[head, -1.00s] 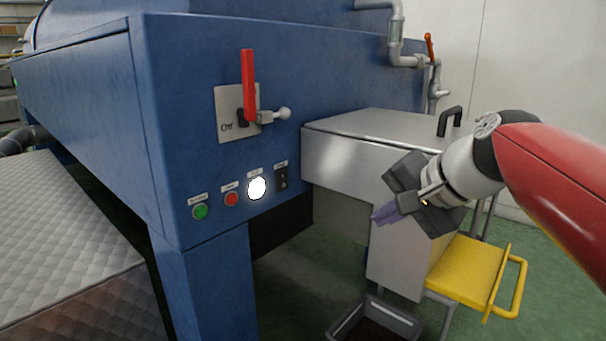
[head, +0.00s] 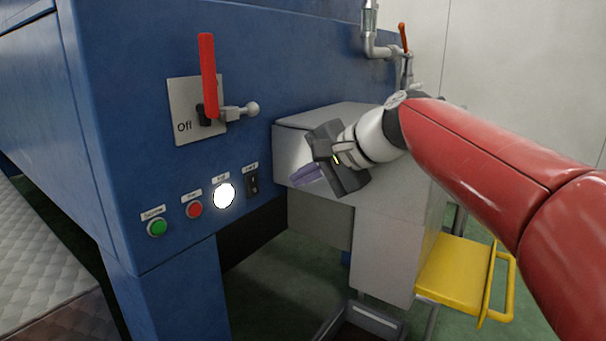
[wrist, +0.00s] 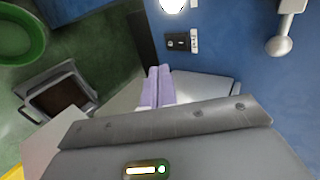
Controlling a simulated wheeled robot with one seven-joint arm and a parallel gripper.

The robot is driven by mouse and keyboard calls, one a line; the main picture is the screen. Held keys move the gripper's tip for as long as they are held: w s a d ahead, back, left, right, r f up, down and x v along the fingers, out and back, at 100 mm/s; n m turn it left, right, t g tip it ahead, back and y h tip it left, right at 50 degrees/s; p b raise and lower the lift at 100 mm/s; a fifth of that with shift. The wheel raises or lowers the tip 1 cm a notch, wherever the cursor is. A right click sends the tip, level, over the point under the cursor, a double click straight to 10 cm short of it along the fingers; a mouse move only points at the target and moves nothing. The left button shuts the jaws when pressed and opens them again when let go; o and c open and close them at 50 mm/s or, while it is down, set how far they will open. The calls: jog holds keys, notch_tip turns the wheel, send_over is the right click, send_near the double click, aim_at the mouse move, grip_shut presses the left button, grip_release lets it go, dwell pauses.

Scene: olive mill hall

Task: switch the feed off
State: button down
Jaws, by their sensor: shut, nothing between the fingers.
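A small black rocker switch (head: 253,185) is on the blue machine's front, at the right end of a row of controls. Its label is too small to read surely. The switch also shows in the wrist view (wrist: 178,42), just beyond my fingertips and slightly right. My gripper (head: 304,175) has pale purple fingers and is shut and empty. It is right of the switch in the head view, apart from it, in front of the steel box. The fingers also show in the wrist view (wrist: 157,78).
Left of the switch are a glowing white lamp (head: 224,195), a red button (head: 194,209) and a green button (head: 157,227). Above is a red lever (head: 208,75) on a plate marked Off, with a ball-ended arm (head: 240,111). A steel box (head: 395,205) stands right, beside a yellow step (head: 455,270).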

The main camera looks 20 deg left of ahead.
aim_at(252, 182)
jog(key=x, duration=0.6)
jog(key=r+x, duration=0.1)
jog(key=x, duration=0.2)
jog(key=shift+w+a, duration=0.2)
jog(key=shift+a, duration=0.35)
jog(key=shift+w+a, duration=0.15)
jog(key=shift+a, duration=0.3)
jog(key=shift+a+p, duration=0.15)
jog(key=shift+p, duration=0.2)
jog(key=shift+f, duration=0.15)
jog(key=shift+r+p, duration=0.8)
jog(key=shift+r, duration=0.2)
jog(key=shift+a, duration=0.1)
